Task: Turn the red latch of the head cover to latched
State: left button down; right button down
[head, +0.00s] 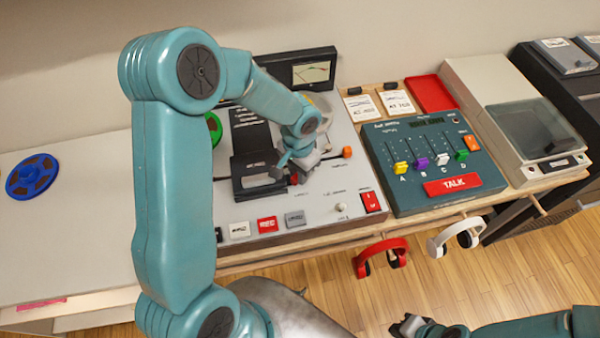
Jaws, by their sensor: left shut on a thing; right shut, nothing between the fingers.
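The black head cover (250,180) sits on the light grey tape machine in the middle of the head view. The red latch (293,179) shows as a small red bit at the cover's right edge, mostly hidden behind my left gripper. My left gripper (285,170) reaches down from the upper right of the cover and is shut on the red latch. The latch's angle cannot be made out behind the fingers. My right gripper (408,326) is at the bottom edge, low in front of the bench, shut and empty.
A teal mixer panel (400,200) with coloured faders stands right of the machine. Red headphones (381,258) and white headphones (456,236) hang at the bench front. A blue reel (32,177) lies at the left. A meter box (305,70) stands behind.

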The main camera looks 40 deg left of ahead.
pick_arm(q)
jog(key=m, duration=0.6)
jog(key=shift+w+a+r, duration=0.1)
jog(key=shift+w+a, duration=0.15)
jog(key=shift+a, duration=0.05)
jog(key=shift+m, duration=0.4)
jog(key=c, duration=1)
grip_release()
notch_tip(320, 180, up, 16)
jog(key=shift+r, duration=0.2)
jog(key=shift+s, duration=0.15)
